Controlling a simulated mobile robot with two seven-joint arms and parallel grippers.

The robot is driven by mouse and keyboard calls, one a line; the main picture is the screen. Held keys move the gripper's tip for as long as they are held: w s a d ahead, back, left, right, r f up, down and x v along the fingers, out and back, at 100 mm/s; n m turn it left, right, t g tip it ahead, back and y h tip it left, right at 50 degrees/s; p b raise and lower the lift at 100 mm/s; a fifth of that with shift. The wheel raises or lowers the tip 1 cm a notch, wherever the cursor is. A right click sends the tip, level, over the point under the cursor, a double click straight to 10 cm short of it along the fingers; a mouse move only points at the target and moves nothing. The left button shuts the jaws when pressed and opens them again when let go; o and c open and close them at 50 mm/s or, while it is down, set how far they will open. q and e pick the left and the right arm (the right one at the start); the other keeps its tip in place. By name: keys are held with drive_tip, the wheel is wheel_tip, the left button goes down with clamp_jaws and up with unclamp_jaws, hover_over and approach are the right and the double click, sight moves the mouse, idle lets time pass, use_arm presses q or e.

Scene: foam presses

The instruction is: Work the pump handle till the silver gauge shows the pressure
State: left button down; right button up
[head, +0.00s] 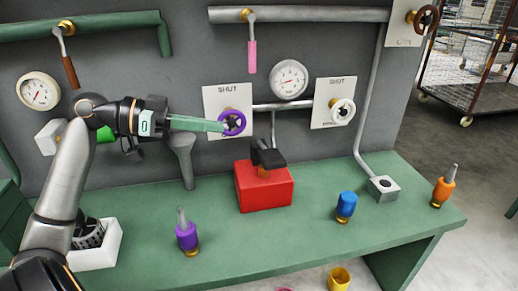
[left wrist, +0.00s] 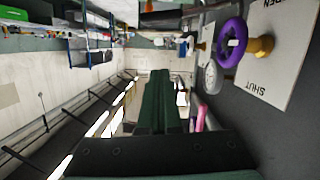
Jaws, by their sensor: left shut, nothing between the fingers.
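The silver gauge (head: 290,79) is on the grey wall at the upper middle; its needle is too small to read. A red pump block (head: 264,189) stands on the green bench below it, with a black part (head: 267,154) on top that may be its handle. My left gripper (head: 222,127) is shut and empty, its green fingers pointing right. Their tips overlap the purple valve wheel (head: 234,122) in the head view; I cannot tell if they touch. The left wrist view shows the shut fingers (left wrist: 160,95) and the purple wheel (left wrist: 232,42) to their right. My right gripper is out of view.
A white wheel (head: 342,111) is right of the purple one, both on SHUT plates. A pink lever (head: 251,56) hangs above. A purple bottle (head: 187,236), a blue bottle (head: 346,205) and an orange bottle (head: 443,190) stand on the bench. A cream gauge (head: 38,91) is at left.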

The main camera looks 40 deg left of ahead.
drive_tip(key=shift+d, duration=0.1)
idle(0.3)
use_arm(q)
drive_tip(key=p, duration=0.2)
hover_over(267, 154)
drive_tip(key=s, duration=0.2)
wheel_tip(267, 154, down, 2)
drive_tip(key=shift+s+a+f, duration=0.1)
drive_tip(key=shift+f, duration=1)
drive_tip(key=shift+s+a+f, duration=0.1)
drive_tip(key=shift+f, duration=1)
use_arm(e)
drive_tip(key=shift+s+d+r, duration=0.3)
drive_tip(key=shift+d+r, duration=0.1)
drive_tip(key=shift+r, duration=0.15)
